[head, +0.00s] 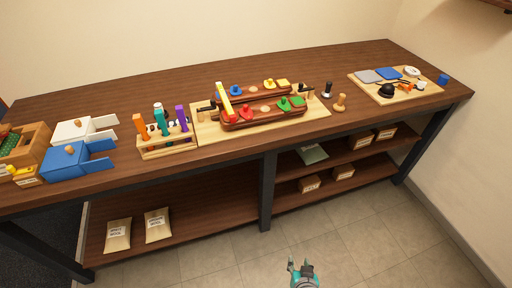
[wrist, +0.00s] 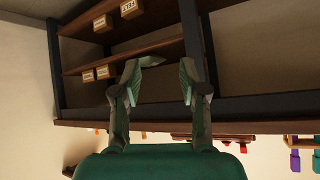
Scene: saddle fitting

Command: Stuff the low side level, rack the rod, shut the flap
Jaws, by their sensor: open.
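My gripper (head: 302,266) is open and empty, low in front of the bench over the floor, well apart from everything on the top. Its two fingers also show spread in the wrist view (wrist: 158,78). Two long red-brown pieces (head: 262,118) lie side by side on a light board, with blue, yellow and green parts on them. A yellow and white bar (head: 225,101) lies across their left ends. A wooden rack (head: 168,149) left of the board holds tools with orange, teal and purple handles. I cannot tell which one is the rod, nor which part is the flap.
Blue (head: 68,160) and white (head: 76,131) boxes stand at the left, beside a wooden box (head: 33,135) with green contents. A tray (head: 408,92) with pads and small tools lies at the right. Shelves below hold packets (head: 118,236) and small boxes (head: 310,184).

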